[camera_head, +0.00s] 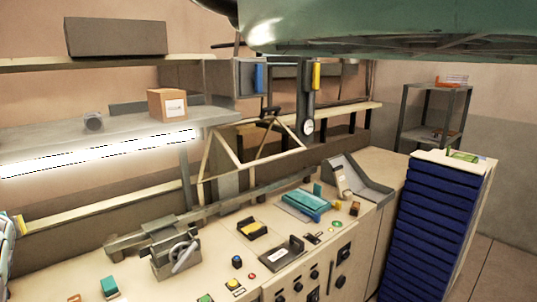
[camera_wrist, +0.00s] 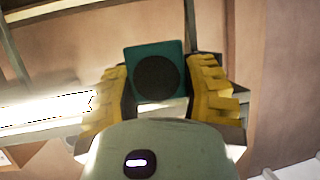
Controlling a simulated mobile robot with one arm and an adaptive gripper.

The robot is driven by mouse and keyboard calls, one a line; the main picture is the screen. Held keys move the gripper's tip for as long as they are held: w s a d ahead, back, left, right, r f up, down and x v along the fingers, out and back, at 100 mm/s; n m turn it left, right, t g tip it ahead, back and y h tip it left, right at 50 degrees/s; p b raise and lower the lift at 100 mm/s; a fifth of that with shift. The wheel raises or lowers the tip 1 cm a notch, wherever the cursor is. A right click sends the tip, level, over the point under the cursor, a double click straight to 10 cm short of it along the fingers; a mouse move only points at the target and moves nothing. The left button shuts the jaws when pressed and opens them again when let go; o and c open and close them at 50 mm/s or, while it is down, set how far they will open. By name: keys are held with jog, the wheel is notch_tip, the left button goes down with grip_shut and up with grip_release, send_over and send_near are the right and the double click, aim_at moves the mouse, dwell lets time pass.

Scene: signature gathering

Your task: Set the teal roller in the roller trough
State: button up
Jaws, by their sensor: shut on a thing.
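My gripper (camera_wrist: 165,95) shows in the wrist view, its yellow fingers shut on a teal block-shaped piece with a round black face, which I take as the teal roller (camera_wrist: 174,50). The piece stands between the fingers, clear of any surface that I can see. In the head view I cannot make out my gripper or the held piece for certain. I cannot tell for sure which thing is the roller trough; a low black tray (camera_head: 286,252) and a dark holder with a yellow top (camera_head: 252,228) lie on the bench in the head view.
A grey vise-like device (camera_head: 176,254) stands on the bench (camera_head: 215,262). Small teal block (camera_head: 109,286), teal flat device (camera_head: 306,203) and grey open tray (camera_head: 362,182) are also there. A tall blue stack (camera_head: 425,230) stands at right. A lit shelf (camera_head: 70,140) overhangs the bench's left.

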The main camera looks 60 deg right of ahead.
jog(key=s+a+f+n+y, duration=0.1)
jog(key=s+a+f, duration=0.55)
jog(key=f, duration=0.35)
notch_tip(320, 180, up, 14)
jog(key=p, duration=1.3)
jog(key=shift+w+a+f, duration=0.15)
jog(key=shift+f, duration=0.15)
